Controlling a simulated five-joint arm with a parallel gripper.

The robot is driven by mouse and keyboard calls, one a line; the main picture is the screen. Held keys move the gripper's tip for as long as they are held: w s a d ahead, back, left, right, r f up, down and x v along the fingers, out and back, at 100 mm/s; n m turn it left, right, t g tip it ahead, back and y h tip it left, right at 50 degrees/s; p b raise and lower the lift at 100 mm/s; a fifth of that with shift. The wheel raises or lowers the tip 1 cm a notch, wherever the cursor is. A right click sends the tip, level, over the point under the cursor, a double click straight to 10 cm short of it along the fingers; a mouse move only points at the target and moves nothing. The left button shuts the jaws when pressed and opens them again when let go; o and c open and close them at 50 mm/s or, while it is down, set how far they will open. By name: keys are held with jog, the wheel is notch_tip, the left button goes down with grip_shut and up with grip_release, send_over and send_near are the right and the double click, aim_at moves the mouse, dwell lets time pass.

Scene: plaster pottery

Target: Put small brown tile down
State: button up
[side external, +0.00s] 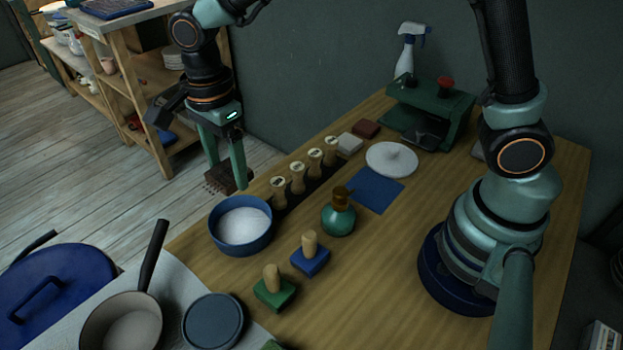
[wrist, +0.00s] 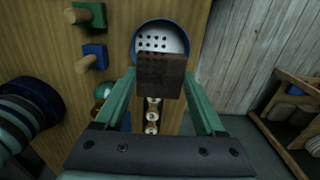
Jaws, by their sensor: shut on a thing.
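My gripper (side external: 225,172) is shut on a small brown tile (wrist: 161,75) with rows of dots on it. In the wrist view the tile sits between the two fingertips and overlaps the near part of the blue bowl (wrist: 136,40). In the side view the held tile (side external: 228,181) is raised, to the upper left of the bowl (side external: 231,246), and appears against the floor past the table's far edge. Part of the tile is hidden by the fingers. Another reddish-brown block (side external: 366,129) lies on the table beside a pale block (side external: 348,144).
Several wooden-handled stamps (side external: 298,178) stand in a dark rack right of the bowl. A green bottle (side external: 338,219), a blue sheet (side external: 376,190), a white disc (side external: 391,159) and blue and green handled blocks (side external: 309,260) are on the table.

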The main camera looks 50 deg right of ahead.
aim_at(243, 229)
notch_tip(243, 229, down, 13)
jog(key=shift+f, duration=0.1)
dwell(0.3)
jog(key=shift+f, duration=0.1)
jog(key=o, duration=1.4)
jog(key=shift+o, duration=0.2)
